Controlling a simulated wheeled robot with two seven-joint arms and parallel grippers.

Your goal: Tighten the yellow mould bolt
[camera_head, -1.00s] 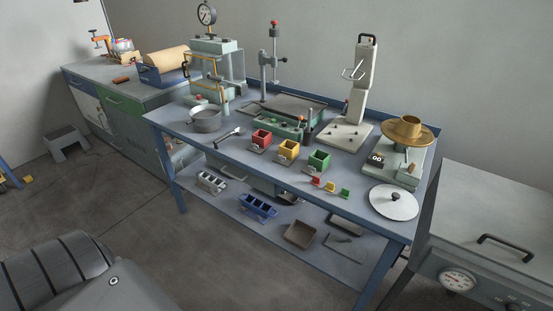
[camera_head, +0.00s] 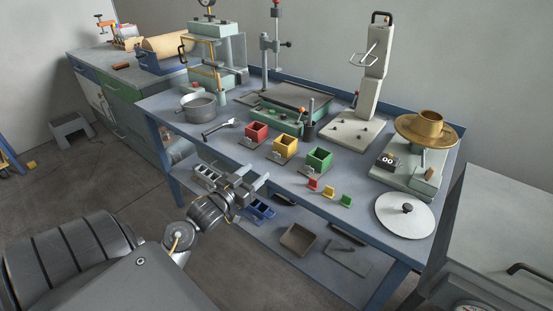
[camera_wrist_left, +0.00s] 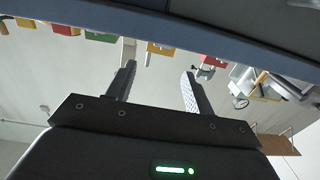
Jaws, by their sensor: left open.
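The yellow mould (camera_head: 286,146) is an open-topped cube block standing on the bench between the red mould (camera_head: 256,132) and the green mould (camera_head: 318,159). A small grey fitting (camera_head: 277,155) sits low at its front; the bolt itself is too small to make out. My left gripper (camera_head: 258,178) is open and empty, in front of the bench's front edge and apart from the moulds. In the left wrist view, my gripper's two fingers (camera_wrist_left: 157,80) are spread, and the yellow mould (camera_wrist_left: 160,48) shows upside down beyond them. My right gripper is not in view.
A grey wrench-like tool (camera_head: 218,128) lies left of the red mould. Small red, yellow and green pieces (camera_head: 329,191) lie right of the moulds. A pan (camera_head: 199,107) and a round lid (camera_head: 404,216) are on the bench (camera_head: 230,150). The lower shelf holds trays.

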